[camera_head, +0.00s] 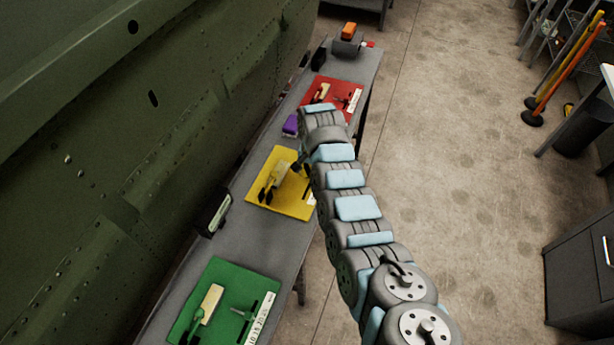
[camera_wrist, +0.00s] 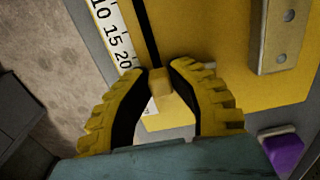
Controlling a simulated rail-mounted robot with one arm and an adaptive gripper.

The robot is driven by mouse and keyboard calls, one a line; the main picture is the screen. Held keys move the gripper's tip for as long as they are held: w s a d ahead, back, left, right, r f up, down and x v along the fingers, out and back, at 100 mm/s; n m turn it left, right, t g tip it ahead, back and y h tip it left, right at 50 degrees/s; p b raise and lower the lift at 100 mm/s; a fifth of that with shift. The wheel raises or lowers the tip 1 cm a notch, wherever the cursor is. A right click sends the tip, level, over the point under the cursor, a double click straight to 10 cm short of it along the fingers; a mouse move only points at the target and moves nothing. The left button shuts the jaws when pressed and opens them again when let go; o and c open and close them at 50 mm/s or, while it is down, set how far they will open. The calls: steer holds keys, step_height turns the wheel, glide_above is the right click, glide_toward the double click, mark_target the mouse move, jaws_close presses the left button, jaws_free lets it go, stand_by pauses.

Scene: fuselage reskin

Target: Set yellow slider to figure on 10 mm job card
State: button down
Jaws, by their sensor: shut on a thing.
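The yellow board (camera_head: 296,201) lies flat on the long grey bench, between a green and a red board. In the wrist view the yellow board (camera_wrist: 215,45) has a dark slot and a white scale strip (camera_wrist: 113,35) marked 10, 15, 20. My gripper (camera_wrist: 161,88) is shut on a small tan-yellow slider knob (camera_wrist: 160,85) at the near end of the slot, just beyond the 20 mark. The slider's exact reading cannot be told. My arm hides most of the gripper and slider in the head view. No figure on a job card is readable.
The green board (camera_head: 250,283) lies nearer and the red board (camera_head: 318,85) farther. A purple block (camera_head: 291,125) sits between yellow and red. A dark stand with a pale face (camera_head: 217,212) stands by the green fuselage panel (camera_head: 110,150).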

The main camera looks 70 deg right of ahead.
stand_by(0.3)
steer(key=c, duration=1)
jaws_free()
steer(key=shift+d+r, duration=0.1)
steer(key=shift+d, duration=0.15)
steer(key=shift+o, duration=0.2)
steer(key=shift+r, duration=0.2)
steer(key=shift+r, duration=0.55)
step_height(320, 180, up, 10)
steer(key=shift+r, duration=0.2)
steer(key=shift+w, duration=0.1)
